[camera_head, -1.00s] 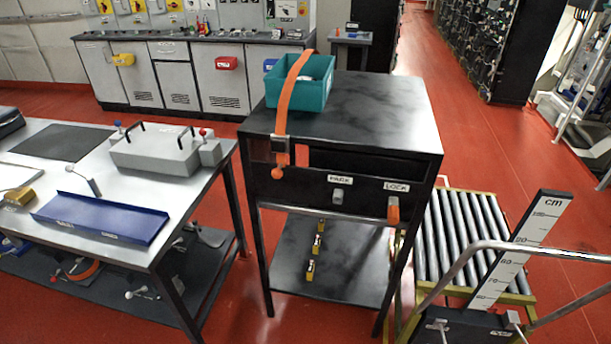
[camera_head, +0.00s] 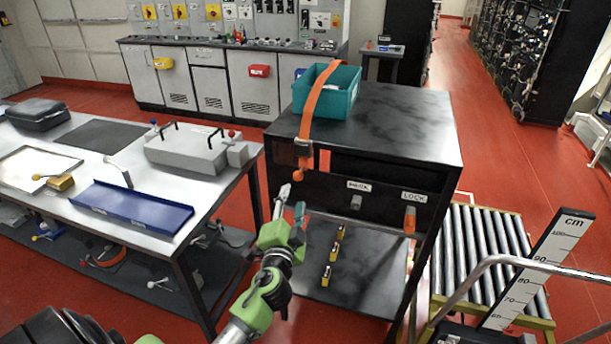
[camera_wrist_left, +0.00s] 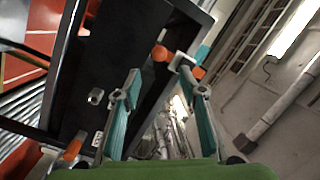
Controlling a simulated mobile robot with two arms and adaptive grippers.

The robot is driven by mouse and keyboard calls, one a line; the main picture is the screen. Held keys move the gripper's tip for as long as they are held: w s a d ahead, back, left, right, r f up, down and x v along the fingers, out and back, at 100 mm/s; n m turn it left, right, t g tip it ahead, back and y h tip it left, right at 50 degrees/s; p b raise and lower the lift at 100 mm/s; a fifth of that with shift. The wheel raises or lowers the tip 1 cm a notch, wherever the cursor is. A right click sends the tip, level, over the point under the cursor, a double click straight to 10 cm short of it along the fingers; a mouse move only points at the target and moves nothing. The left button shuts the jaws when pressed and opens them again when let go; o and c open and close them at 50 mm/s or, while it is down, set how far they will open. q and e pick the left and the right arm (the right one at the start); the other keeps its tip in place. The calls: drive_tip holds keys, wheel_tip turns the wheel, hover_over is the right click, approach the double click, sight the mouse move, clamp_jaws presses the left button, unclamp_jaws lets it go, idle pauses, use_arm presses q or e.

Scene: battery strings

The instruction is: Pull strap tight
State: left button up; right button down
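The orange strap (camera_head: 310,105) runs over the teal crate (camera_head: 342,98) on the black cart (camera_head: 395,125). It passes down through a metal buckle (camera_head: 304,147) at the cart's front edge, and a short tail with an orange ball (camera_head: 303,164) hangs below. My left gripper (camera_head: 292,198) is just below and in front of this ball, apart from it. In the left wrist view its two fingers (camera_wrist_left: 160,70) are spread and empty, with the orange ball (camera_wrist_left: 160,53) just beyond the gap between the tips. My right gripper is not in view.
A steel workbench (camera_head: 225,190) with a grey box and blue tray stands left of the cart. PARK and LOCK controls (camera_head: 385,190) are on the cart's front. A roller conveyor (camera_head: 480,255) and a centimetre scale (camera_head: 535,270) stand at right. Red floor is open behind.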

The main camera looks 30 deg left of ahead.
sight(298, 179)
use_arm(q)
drive_tip(key=p+x, duration=0.1)
drive_tip(key=x, duration=1)
drive_tip(key=shift+w+a+f, duration=0.1)
drive_tip(key=shift+w, duration=0.15)
